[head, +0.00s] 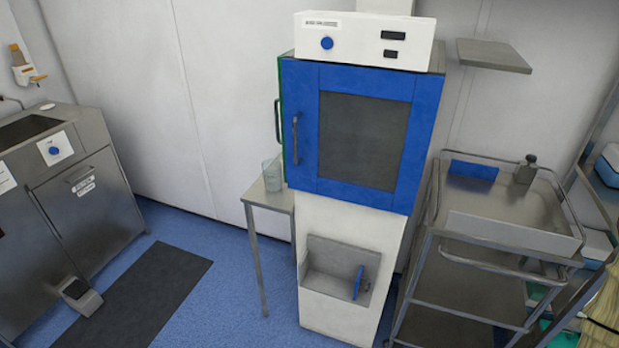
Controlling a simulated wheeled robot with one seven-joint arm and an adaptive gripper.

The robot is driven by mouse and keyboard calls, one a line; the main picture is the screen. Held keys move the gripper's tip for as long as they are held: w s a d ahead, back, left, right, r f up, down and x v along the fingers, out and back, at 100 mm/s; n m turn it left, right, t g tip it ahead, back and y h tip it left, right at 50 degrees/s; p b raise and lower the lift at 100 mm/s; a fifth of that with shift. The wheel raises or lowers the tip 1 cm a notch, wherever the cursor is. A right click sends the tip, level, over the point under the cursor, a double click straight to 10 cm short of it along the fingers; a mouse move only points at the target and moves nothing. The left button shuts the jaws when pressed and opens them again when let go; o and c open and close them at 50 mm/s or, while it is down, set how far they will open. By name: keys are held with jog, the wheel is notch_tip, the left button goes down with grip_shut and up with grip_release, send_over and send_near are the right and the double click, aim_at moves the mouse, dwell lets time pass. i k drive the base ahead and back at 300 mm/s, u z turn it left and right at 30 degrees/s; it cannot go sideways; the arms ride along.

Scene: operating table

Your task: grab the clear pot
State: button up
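A clear pot (271,174) stands upright on a small grey metal side table (268,198), left of the blue-doored cabinet. It looks like a see-through glass or beaker, and its right side is close to the cabinet's edge. I cannot tell whether the pot touches the cabinet. My gripper is not in the head view.
The cabinet (426,130) has a blue door with a handle (296,138) on its left side. A metal trolley (510,212) with a blue item and a small bottle stands right. A steel sink unit (75,215) stands left. Blue floor (230,270) is free between, with a dark mat (150,290).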

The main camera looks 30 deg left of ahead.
aim_at(272, 168)
jog(key=z, duration=2.2)
jog(key=k, duration=2.5)
jog(key=u, duration=2.35)
